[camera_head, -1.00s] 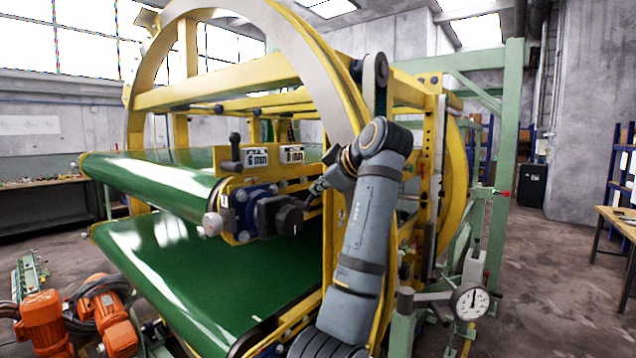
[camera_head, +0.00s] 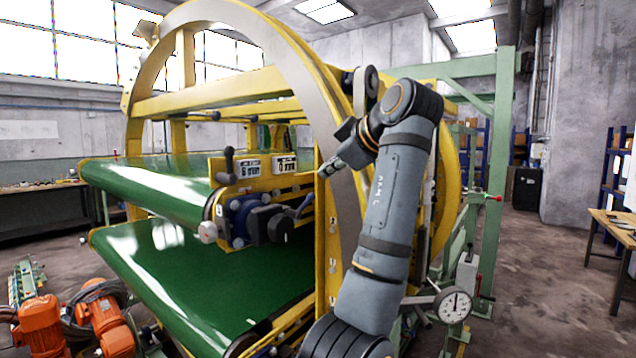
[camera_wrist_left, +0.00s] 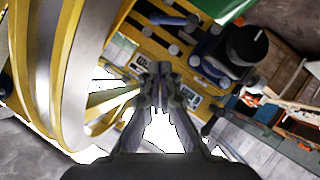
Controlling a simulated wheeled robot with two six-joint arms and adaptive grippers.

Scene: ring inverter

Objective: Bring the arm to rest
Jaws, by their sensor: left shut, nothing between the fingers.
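My left arm (camera_head: 388,200) rises from the bottom and bends at a high elbow in front of the ring machine. Its gripper (camera_head: 330,168) points left and down, just in front of the yellow frame beside the ring. In the left wrist view the fingers (camera_wrist_left: 160,88) are together with nothing between them. The gripper is above and to the right of the black knob (camera_head: 270,226) and the small lever (camera_head: 303,206), apart from both. The knob also shows in the left wrist view (camera_wrist_left: 246,45). My right gripper is in neither view.
The ring (camera_head: 300,80) and yellow frame stand close behind my left arm. Green belts (camera_head: 200,280) lie to the left. A dial gauge (camera_head: 455,306) stands at lower right, near my arm. Orange motors (camera_head: 42,322) are at lower left. Open floor (camera_head: 540,270) lies to the right.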

